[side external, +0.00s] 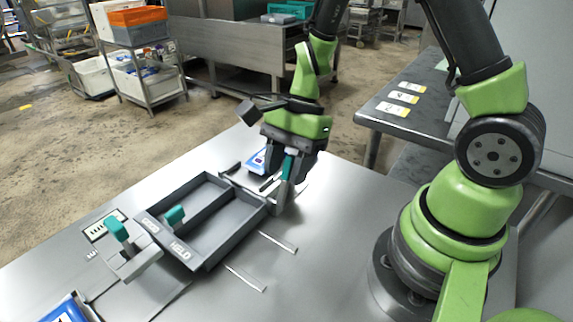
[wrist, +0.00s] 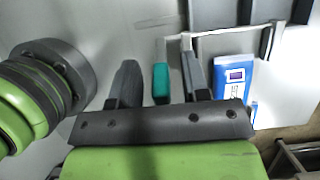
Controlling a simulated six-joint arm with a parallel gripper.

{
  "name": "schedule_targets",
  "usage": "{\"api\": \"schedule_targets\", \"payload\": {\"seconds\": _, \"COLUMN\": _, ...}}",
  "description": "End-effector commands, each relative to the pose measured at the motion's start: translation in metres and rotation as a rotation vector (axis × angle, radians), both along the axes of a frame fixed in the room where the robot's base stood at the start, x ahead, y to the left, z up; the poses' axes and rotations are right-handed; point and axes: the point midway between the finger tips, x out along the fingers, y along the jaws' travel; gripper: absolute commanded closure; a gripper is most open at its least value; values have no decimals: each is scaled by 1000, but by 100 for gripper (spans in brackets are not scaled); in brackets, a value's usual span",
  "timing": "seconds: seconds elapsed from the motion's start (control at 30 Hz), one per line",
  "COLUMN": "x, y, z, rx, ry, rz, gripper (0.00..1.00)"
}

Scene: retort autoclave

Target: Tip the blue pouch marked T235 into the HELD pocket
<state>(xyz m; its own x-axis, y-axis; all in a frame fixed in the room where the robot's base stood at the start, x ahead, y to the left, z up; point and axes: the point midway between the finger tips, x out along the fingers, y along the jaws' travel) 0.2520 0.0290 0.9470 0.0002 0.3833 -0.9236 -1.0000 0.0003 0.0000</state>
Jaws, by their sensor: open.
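A blue pouch (side external: 257,161) with a white label lies behind the tray, left of my gripper. It also shows in the wrist view (wrist: 233,80), on a pale framed holder; its marking is too small to read. My gripper (side external: 284,190) is open, pointing down at the tray's far right end. A teal handle (wrist: 160,83) stands between my fingers in the wrist view, with visible gaps on both sides.
Another teal handle (side external: 117,229) stands on a metal piece left of the tray, and a smaller teal block (side external: 175,215) is at the tray's left end. Another blue pouch (side external: 68,311) is cut off at bottom left.

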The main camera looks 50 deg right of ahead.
Motion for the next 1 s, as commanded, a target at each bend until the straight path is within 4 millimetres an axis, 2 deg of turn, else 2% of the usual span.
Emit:
{"api": "schedule_targets", "payload": {"seconds": 0.27, "x": 0, "y": 1, "z": -2, "rx": -1, "ry": 0, "rz": 0, "gripper": 57}}
{"api": "schedule_targets", "payload": {"seconds": 0.3, "x": 0, "y": 1, "z": -2, "rx": -1, "ry": 0, "rz": 0, "gripper": 60}}
{"api": "schedule_targets", "payload": {"seconds": 0.47, "x": 0, "y": 1, "z": -2, "rx": -1, "ry": 0, "rz": 0, "gripper": 96}}
{"api": "schedule_targets", "payload": {"seconds": 0.5, "x": 0, "y": 1, "z": -2, "rx": -1, "ry": 0, "rz": 0, "gripper": 100}}
{"api": "schedule_targets", "payload": {"seconds": 1.0, "x": 0, "y": 5, "z": -1, "rx": -48, "ry": -1, "rz": 3, "gripper": 100}}
